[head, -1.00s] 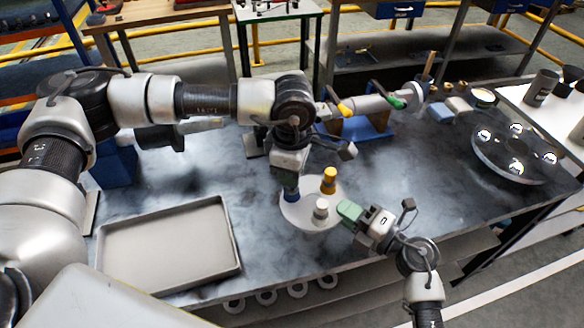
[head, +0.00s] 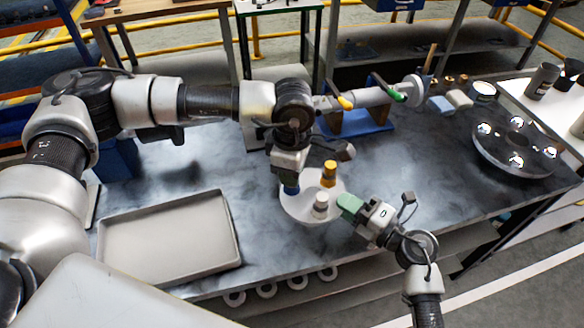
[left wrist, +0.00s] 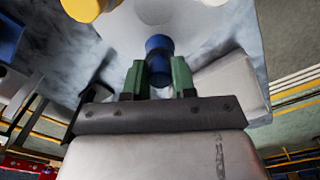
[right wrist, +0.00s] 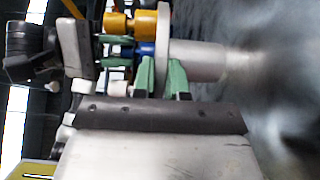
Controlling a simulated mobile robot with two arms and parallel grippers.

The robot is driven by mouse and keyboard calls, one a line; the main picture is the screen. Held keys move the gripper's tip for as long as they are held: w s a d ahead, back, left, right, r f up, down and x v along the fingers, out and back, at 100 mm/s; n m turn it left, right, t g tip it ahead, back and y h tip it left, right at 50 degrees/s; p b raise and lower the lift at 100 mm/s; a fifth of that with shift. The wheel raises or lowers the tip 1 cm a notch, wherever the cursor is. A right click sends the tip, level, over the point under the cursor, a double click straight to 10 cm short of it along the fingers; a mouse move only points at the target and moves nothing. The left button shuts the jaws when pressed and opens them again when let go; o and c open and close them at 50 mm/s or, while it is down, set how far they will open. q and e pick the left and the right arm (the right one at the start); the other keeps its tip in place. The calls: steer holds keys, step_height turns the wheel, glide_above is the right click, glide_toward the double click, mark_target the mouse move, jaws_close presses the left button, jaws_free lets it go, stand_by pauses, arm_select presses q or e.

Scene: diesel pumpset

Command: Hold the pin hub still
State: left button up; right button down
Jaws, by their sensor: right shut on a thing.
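The pin hub (head: 298,209) is a pale round disc on the bench, with an orange pin (head: 329,174), a light grey pin (head: 321,204) and a blue pin (head: 291,189). My right gripper (head: 348,206) is shut on the disc's rim from the right. In the right wrist view its green fingers (right wrist: 162,78) stand on either side of the disc edge (right wrist: 163,35). My left gripper (head: 290,180) points down over the blue pin. In the left wrist view its fingers (left wrist: 159,80) straddle the blue pin (left wrist: 159,60), apparently slightly apart from it. The hub's underside is hidden in the head view.
An empty grey tray (head: 170,240) lies at the left of the bench. A shaft on a blue stand (head: 358,123) is behind the hub. A dark round plate with shiny knobs (head: 515,150) is at the right. The bench between hub and plate is clear.

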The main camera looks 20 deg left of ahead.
arm_select(q)
steer(key=o, duration=0.5)
arm_select(e)
steer(key=shift+f, duration=0.2)
arm_select(q)
step_height(320, 180, up, 12)
arm_select(e)
steer(key=c, duration=1.1)
jaws_free()
steer(key=shift+r, duration=0.1)
